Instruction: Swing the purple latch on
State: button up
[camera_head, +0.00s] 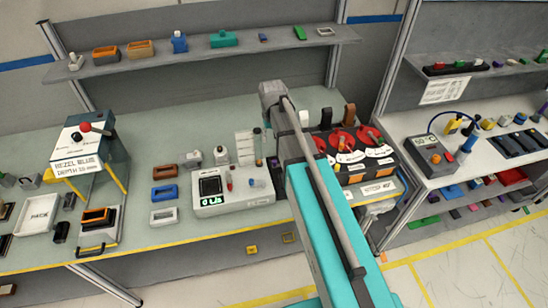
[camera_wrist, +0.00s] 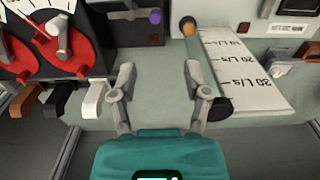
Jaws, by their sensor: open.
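A small round purple knob (camera_wrist: 154,17), the only purple part I see near my gripper, sits on the face of a dark box (camera_wrist: 128,28) at the top of the wrist view. I take it for the purple latch; its full shape is not clear. My gripper (camera_wrist: 158,72) is open and empty, its two fingers apart over bare bench surface. The knob lies beyond the fingertips, roughly in line with the gap, and is not touched. In the head view my arm hides the gripper, and I cannot make out the knob there.
A panel with red dials (camera_wrist: 70,45) and hanging brown, black and white levers (camera_wrist: 95,97) stands left of the fingers. A white display unit (camera_head: 232,200) stands on the bench.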

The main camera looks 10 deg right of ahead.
aim_at(274, 161)
jog(key=shift+w+d+f, duration=0.1)
jog(key=shift+d+f, duration=0.05)
jog(key=shift+d, duration=0.15)
jog(key=shift+f, duration=0.15)
notch_tip(274, 161, down, 13)
jog(key=b, duration=1.3)
jog(key=shift+f+b, duration=0.2)
jog(key=shift+b, duration=0.2)
